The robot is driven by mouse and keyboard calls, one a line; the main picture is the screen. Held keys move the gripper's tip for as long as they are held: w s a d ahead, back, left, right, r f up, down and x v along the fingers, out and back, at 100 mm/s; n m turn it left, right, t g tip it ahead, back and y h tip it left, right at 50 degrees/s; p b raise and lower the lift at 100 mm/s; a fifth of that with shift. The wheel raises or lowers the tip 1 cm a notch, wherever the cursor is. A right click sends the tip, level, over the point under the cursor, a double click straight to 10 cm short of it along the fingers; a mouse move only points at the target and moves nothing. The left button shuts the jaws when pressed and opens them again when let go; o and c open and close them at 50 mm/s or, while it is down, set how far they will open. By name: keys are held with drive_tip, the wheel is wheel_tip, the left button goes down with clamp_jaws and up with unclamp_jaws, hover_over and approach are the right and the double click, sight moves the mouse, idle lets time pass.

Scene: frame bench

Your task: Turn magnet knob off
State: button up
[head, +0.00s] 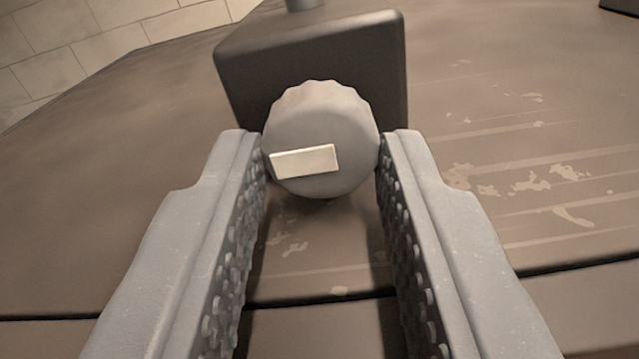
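The magnet knob (320,112) is a round grey knob with a scalloped rim on the front of a dark block. A pale rectangular mark (304,161) on its face lies nearly level, left of and below the centre, its left end slightly lower. My gripper (322,142) has one finger at each side of the knob. Both fingertips appear to touch the rim, so it looks shut on the knob. The knob's side edges meet the fingertips, and its back is hidden.
The dark magnet block (312,48) stands on a worn brown bench (520,130) with scratches and pale chips. A grey cylindrical post (302,4) shows above the block. A tiled surface (70,45) is at upper left. The bench beside the block is clear.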

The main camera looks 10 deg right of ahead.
drive_tip(key=shift+c, duration=0.6)
drive_tip(key=shift+n, duration=0.3)
drive_tip(key=shift+n+p, duration=0.5)
drive_tip(key=shift+n, duration=2)
drive_tip(key=o, duration=1)
